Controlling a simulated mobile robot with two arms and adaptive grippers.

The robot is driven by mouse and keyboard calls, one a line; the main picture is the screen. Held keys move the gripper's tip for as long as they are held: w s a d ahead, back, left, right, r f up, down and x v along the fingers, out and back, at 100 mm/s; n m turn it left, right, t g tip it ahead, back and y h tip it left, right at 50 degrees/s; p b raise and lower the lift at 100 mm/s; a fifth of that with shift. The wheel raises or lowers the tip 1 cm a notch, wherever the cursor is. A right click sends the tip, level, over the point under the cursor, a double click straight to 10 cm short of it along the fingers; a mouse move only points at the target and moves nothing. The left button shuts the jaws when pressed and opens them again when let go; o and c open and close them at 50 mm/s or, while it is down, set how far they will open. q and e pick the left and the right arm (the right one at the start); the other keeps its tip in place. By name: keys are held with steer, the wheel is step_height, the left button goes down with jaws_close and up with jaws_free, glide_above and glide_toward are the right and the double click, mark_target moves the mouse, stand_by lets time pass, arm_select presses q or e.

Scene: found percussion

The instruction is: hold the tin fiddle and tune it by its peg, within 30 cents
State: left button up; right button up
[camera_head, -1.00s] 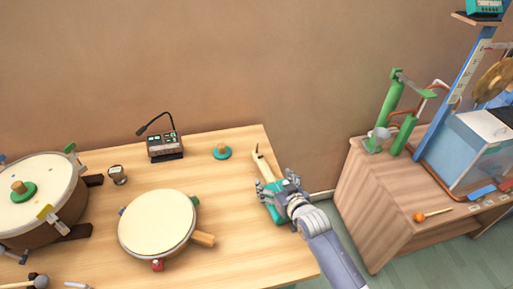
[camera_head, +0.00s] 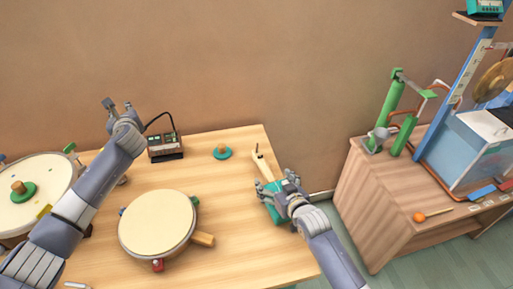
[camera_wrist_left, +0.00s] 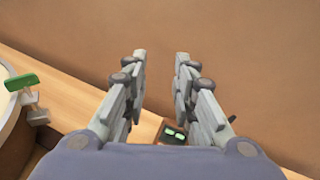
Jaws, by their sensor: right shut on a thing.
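The tin fiddle lies at the right end of the table, with a teal body (camera_head: 273,208) and a pale wooden neck (camera_head: 261,168) pointing to the back. My right gripper (camera_head: 277,187) is shut on the fiddle at its body and hides part of it. The peg is too small to make out clearly near the neck's far end. My left gripper (camera_head: 118,106) is raised at the back left, far from the fiddle. In the left wrist view its two fingers (camera_wrist_left: 160,65) stand apart with nothing between them.
A small device with a gooseneck (camera_head: 165,146) stands at the table's back. A teal disc with a wooden knob (camera_head: 222,153) lies left of the fiddle's neck. A round drum (camera_head: 157,224) is in the middle, a larger drum (camera_head: 45,184) at left. The right bench (camera_head: 385,205) is separate.

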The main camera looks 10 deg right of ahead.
arm_select(q)
steer(key=s+d+f+m+h, duration=0.1)
steer(key=s+d+m+h, duration=0.2)
steer(key=d, duration=1.3)
steer(key=m+g+h, duration=0.1)
steer(key=m+h, duration=0.5)
glide_toward(257, 146)
steer(key=shift+x, duration=4.3)
jaws_close()
